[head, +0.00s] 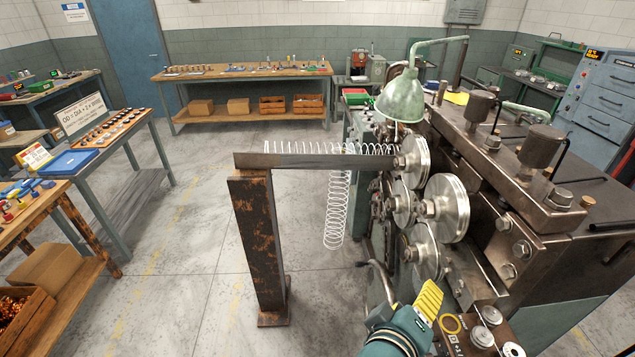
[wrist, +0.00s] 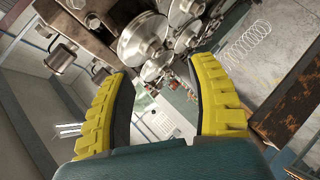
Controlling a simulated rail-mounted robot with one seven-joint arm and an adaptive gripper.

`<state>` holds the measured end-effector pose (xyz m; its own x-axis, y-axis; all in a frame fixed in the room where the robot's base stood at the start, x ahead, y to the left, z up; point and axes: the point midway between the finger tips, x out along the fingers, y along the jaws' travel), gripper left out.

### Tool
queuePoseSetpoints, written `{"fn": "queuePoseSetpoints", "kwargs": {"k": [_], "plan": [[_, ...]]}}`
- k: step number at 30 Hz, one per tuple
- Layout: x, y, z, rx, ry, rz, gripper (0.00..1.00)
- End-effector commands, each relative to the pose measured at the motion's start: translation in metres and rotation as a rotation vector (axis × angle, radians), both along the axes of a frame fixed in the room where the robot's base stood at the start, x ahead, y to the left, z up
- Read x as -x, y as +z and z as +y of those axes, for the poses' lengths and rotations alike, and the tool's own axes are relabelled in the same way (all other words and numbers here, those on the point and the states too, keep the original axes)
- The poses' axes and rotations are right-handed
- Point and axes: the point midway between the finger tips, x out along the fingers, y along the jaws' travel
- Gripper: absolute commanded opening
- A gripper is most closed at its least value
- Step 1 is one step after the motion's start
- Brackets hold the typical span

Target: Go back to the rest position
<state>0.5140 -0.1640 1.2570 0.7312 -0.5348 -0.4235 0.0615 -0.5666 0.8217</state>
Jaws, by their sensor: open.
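My gripper (head: 428,300) is at the bottom right of the head view, in front of the spring coiler (head: 520,190). It has yellow ridged fingers and a teal body. In the wrist view my gripper (wrist: 165,100) shows its two fingers spread apart with nothing between them. The coiler's metal rollers (wrist: 145,38) are beyond the fingertips. In the head view only part of the gripper shows, close to the machine's lower front and a crank handle (head: 378,280).
A coiled wire spring (head: 337,215) hangs from a steel beam (head: 300,160) on a rusty post (head: 258,250). A green lamp (head: 402,97) overhangs the rollers. Workbenches (head: 240,72) stand at the back and left. The floor (head: 190,250) left of the post is open.

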Motion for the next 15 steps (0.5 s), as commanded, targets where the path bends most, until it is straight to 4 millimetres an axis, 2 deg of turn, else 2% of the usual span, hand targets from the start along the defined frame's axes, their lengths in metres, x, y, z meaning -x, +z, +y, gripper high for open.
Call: {"fn": "queuePoseSetpoints", "kwargs": {"k": [1, 3, 6, 9, 11, 12, 13, 14, 15], "plan": [[0.003, 0.041, 0.009, -0.090, 0.042, -0.183, 0.58], [0.012, 0.091, 0.026, -0.217, 0.114, -0.407, 0.58], [0.033, 0.154, 0.050, -0.383, 0.229, -0.666, 0.58], [0.061, 0.207, 0.075, -0.554, 0.356, -0.880, 0.58], [0.079, 0.236, 0.091, -0.688, 0.443, -0.994, 0.58], [0.080, 0.245, 0.101, -0.820, 0.487, -1.045, 0.58], [0.080, 0.247, 0.100, -0.896, 0.477, -1.069, 0.58], [0.080, 0.275, 0.100, -0.888, 0.474, -1.067, 0.58], [0.080, 0.293, 0.099, -0.884, 0.472, -1.063, 0.58]]}}
